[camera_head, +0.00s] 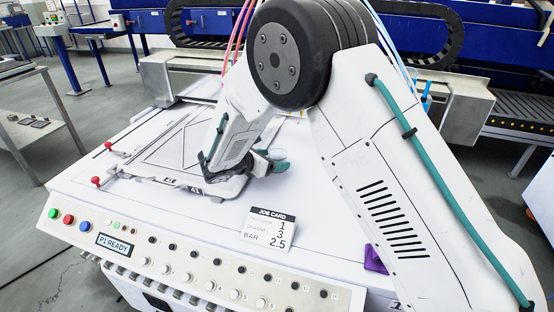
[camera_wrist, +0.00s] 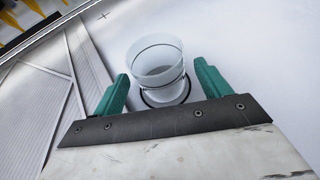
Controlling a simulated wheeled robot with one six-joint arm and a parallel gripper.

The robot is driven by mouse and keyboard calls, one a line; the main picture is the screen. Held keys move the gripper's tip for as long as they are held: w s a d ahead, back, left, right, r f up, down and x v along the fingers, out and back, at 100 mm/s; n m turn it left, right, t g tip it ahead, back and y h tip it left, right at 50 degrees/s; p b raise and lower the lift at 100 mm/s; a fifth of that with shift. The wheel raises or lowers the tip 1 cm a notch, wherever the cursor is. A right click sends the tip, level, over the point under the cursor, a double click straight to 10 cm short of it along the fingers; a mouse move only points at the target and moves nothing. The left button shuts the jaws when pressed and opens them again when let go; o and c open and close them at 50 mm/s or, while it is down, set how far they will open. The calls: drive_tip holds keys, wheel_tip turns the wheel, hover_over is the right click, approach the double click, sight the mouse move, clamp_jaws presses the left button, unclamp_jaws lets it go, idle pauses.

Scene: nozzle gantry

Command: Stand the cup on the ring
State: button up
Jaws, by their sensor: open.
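A clear, whitish cup (camera_wrist: 157,60) with a thin dark band stands upright in the wrist view. A black ring (camera_wrist: 150,102) on the white table top shows around its foot. The cup looks to stand on or within the ring; I cannot tell whether it is still raised slightly. My gripper (camera_wrist: 163,72) is open, with one teal finger on each side of the cup and a gap visible at both sides. In the head view my gripper (camera_head: 272,162) is low over the table, and my arm hides the cup and ring.
The white table (camera_head: 130,205) has a framed panel (camera_head: 165,155) left of my gripper and small red knobs (camera_head: 96,181) near its left edge. A job card (camera_head: 270,228) lies in front, and a purple block (camera_head: 375,259) is at the right. Free surface lies around the cup.

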drive_tip(key=v, duration=0.9)
drive_tip(key=shift+s+a+r, duration=0.1)
drive_tip(key=shift+a+r, duration=0.1)
drive_tip(key=shift+r, duration=0.05)
drive_tip(key=s+d+r+m+g+y, duration=0.1)
drive_tip(key=s+d+r+m+g, duration=0.1)
drive_tip(key=s+d+r+m, duration=0.45)
drive_tip(key=s+d+r+m+g+y, duration=0.1)
drive_tip(key=s+d+r+m+g, duration=0.15)
drive_tip(key=d, duration=0.65)
drive_tip(key=s+d+r+m+g+y, duration=0.1)
drive_tip(key=s+d+r+m+g, duration=0.25)
drive_tip(key=d+r, duration=0.3)
drive_tip(key=s+d+m+y, duration=0.3)
drive_tip(key=s+m, duration=0.3)
drive_tip(key=s, duration=0.6)
drive_tip(key=s+d+m+y, duration=0.4)
drive_tip(key=s+m, duration=0.3)
drive_tip(key=s, duration=0.5)
drive_tip(key=shift+s+r+t+y, duration=0.3)
drive_tip(key=shift+s+r+t, duration=0.1)
